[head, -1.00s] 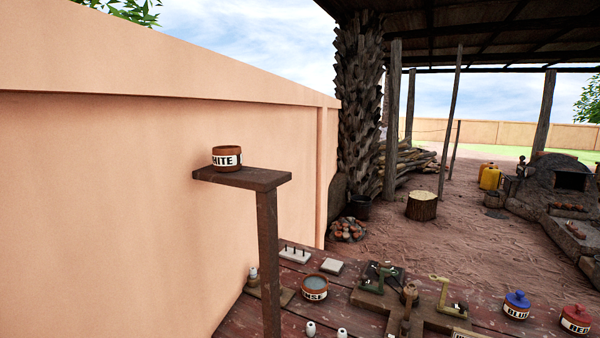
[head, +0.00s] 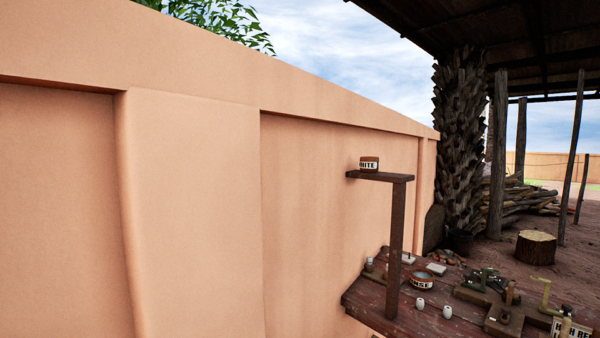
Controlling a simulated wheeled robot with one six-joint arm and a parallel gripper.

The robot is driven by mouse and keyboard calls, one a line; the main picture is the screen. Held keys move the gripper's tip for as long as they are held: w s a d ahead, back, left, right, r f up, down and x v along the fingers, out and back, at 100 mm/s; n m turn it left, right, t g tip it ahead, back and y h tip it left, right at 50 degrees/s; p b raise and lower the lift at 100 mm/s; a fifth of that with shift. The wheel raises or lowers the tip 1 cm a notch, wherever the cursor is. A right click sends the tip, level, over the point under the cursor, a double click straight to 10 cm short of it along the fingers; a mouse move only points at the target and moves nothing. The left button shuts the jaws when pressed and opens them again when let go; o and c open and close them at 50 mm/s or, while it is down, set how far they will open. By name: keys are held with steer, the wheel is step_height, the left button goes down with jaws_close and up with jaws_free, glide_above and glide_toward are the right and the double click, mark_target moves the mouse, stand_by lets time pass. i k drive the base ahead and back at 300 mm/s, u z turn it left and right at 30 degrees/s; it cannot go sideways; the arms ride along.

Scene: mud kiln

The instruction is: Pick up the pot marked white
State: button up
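The pot marked white (head: 369,163) is a small brown clay pot with a white label. Only the end of the word, about "HITE", shows on the label. It stands upright on a small raised wooden shelf (head: 400,178) on a post, above the back left of the dark red wooden table (head: 362,309). My gripper is not in view.
A long plastered wall (head: 190,210) fills the left and runs behind the shelf. On the table are a pot marked "RINSE" (head: 422,280), two small white pieces (head: 420,303), and wooden stands (head: 505,315). A tree stump (head: 535,247) stands beyond.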

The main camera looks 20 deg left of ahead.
mark_target(369, 164)
steer(key=u, duration=3.95)
steer(key=i, duration=0.1)
steer(key=z, duration=2.45)
steer(key=i, duration=1.45)
steer(key=z, duration=0.6)
